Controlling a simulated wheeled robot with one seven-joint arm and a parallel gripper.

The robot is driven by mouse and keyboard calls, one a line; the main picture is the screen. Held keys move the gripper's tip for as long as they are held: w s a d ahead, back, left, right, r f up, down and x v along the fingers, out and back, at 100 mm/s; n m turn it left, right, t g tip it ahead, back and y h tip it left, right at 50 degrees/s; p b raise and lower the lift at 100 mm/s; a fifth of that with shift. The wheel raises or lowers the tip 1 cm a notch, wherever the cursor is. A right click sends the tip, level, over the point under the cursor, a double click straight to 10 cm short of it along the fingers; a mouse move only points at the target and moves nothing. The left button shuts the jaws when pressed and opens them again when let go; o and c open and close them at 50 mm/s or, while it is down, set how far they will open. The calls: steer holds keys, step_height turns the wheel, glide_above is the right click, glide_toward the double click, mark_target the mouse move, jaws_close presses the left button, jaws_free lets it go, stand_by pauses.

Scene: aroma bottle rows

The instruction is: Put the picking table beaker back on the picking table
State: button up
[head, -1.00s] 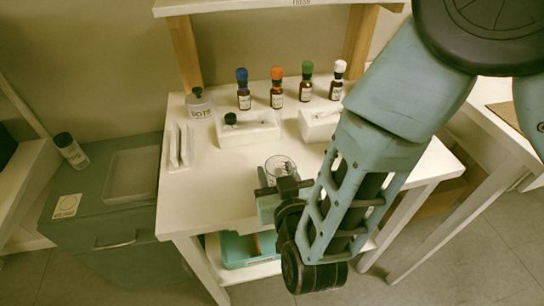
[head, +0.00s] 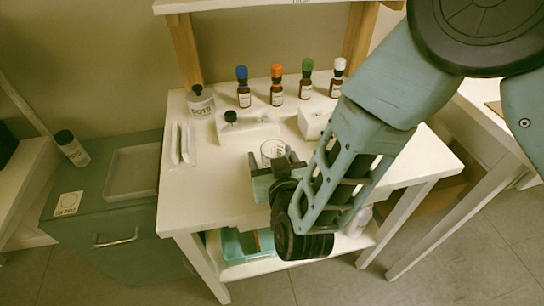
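A clear glass beaker (head: 272,149) with dark markings is at my gripper, over the white table (head: 215,206). My gripper (head: 270,168) is at the near side of the beaker, over the middle of the tabletop. Its fingers and palm hide the lower part of the beaker. I cannot tell from this view whether the fingers close on the glass, or whether the beaker's base touches the tabletop.
Dropper bottles with blue (head: 243,88), orange (head: 277,87), green (head: 306,80) and white (head: 337,79) caps stand in a row behind. A green cabinet (head: 95,205) with a tray (head: 132,172) is left.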

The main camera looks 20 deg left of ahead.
steer(key=shift+r, duration=0.2)
steer(key=b+v, duration=0.1)
steer(key=v, duration=1.1)
